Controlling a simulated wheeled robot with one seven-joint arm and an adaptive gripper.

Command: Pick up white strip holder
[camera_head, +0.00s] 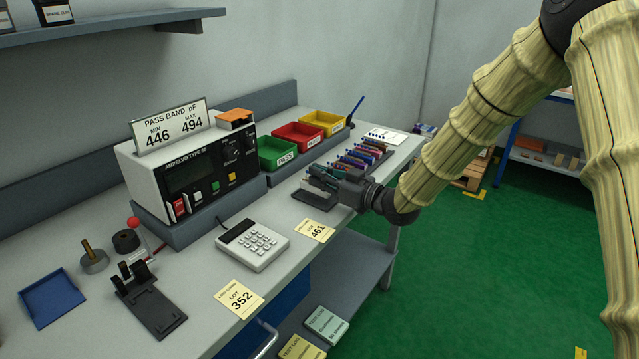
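My gripper (318,178) reaches in from the right over the near end of a dark rack (315,201) on the workbench. Its dark fingers point left, low over the rack. A small pale piece shows beside the fingertips, but the gripper covers most of it. I cannot tell whether this is the white strip holder or whether the fingers hold it. Several coloured strip holders (362,156) stand in a row in the rack behind the gripper.
Green (280,152), red (299,136) and yellow (324,122) bins stand behind the rack. A white meter (150,165), a keypad (252,245), a black fixture (150,302) and a blue tray (50,298) stand to the left. Bare bench lies around the lot cards.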

